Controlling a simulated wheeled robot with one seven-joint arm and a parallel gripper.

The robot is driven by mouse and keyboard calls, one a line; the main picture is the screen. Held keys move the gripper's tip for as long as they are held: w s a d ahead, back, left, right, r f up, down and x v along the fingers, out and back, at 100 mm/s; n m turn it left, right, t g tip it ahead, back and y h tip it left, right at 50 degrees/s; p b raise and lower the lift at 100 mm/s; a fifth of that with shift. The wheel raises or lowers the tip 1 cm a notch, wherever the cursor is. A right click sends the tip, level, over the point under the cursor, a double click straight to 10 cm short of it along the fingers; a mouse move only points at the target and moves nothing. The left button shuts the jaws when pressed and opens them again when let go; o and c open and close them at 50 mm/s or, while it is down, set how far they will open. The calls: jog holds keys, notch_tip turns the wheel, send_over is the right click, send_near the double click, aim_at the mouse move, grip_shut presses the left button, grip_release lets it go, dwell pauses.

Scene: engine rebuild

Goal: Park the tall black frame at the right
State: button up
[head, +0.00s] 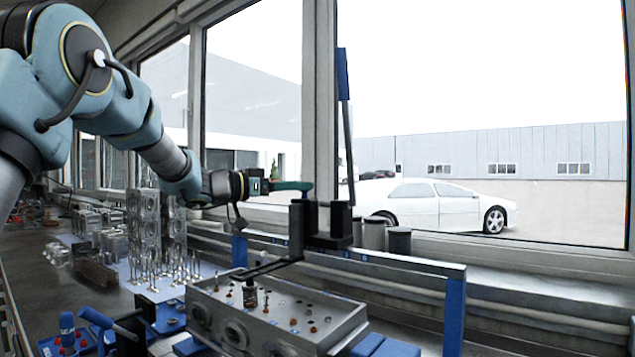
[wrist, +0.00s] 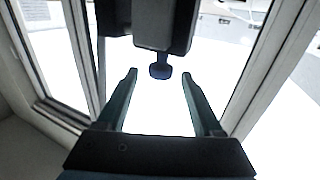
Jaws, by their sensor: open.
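The tall black frame (head: 298,228) stands over the metal cylinder head (head: 280,312) in the head view, with upright black blocks and a thin arm reaching left. A long lever with a blue grip (head: 343,75) rises behind these blocks. My gripper (head: 307,187) is level with the top of the blocks, with its green fingers pointing right. In the wrist view my gripper (wrist: 160,85) is open with nothing between its fingertips. A dark block (wrist: 150,25) with a blue-black knob (wrist: 159,71) hangs just beyond the fingertips; I cannot tell whether they touch.
A blue-legged rail (head: 455,312) runs along the right, below the window. Dark cylinders (head: 399,241) stand on the sill. Upright valves (head: 165,272) and metal blocks (head: 145,220) crowd the bench at left. Blue tools (head: 68,330) lie at the front left.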

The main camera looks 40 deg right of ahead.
jog(key=d, duration=0.2)
jog(key=d+p, duration=0.1)
jog(key=d, duration=0.2)
jog(key=shift+s+d, duration=0.35)
jog(key=shift+s, duration=0.05)
grip_shut()
dwell(1.1)
